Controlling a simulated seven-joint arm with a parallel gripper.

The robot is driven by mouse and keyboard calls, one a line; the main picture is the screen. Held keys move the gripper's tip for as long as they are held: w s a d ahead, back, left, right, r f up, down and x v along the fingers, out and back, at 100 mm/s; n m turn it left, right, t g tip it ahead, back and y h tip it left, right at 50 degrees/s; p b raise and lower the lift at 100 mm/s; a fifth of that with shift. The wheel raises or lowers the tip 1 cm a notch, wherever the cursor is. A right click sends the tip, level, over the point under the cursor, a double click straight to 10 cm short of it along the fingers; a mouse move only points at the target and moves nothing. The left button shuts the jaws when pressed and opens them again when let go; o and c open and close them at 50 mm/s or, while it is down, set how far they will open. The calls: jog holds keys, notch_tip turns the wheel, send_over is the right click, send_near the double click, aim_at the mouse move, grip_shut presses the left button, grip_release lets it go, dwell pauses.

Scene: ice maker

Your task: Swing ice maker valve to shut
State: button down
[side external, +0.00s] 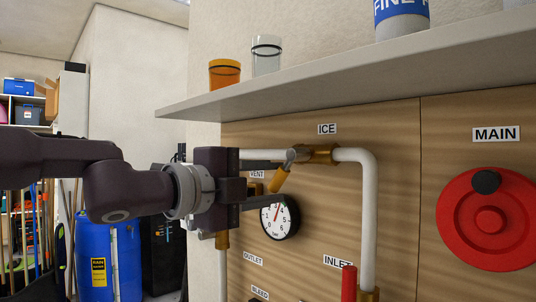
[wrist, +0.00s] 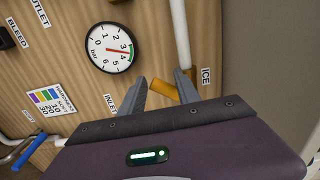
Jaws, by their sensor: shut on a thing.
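The ice maker valve (side external: 318,155) is a brass body on a white pipe, just below the ICE label (side external: 327,129). Its orange-brass lever (side external: 281,179) slants down and left from a grey hub, at an angle to the horizontal pipe. My gripper (side external: 273,184) reaches in from the left, with one finger above and one below the lever. In the wrist view my gripper (wrist: 160,90) has the lever (wrist: 163,91) between its fingertips, shut on it. The fingers hide part of the lever and valve.
A pressure gauge (side external: 279,217) sits just below the lower finger. A white pipe (side external: 367,220) drops right of the valve to a red handle (side external: 349,283) near INLET. A red MAIN wheel (side external: 489,219) is at right. A shelf (side external: 330,75) with jars overhangs the panel.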

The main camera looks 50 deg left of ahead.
jog(key=d, duration=0.2)
jog(key=shift+d+f+m, duration=0.25)
jog(key=shift+d+m, duration=0.05)
jog(key=shift+d, duration=0.05)
jog(key=c, duration=1.3)
grip_release()
jog(key=shift+d+h, duration=0.35)
jog(key=shift+h, duration=0.05)
jog(key=shift+c, duration=0.2)
jog(key=shift+r, duration=0.1)
jog(key=shift+s+d, duration=0.1)
jog(key=s, duration=0.7)
jog(key=shift+w+a, duration=0.1)
jog(key=shift+a, duration=0.1)
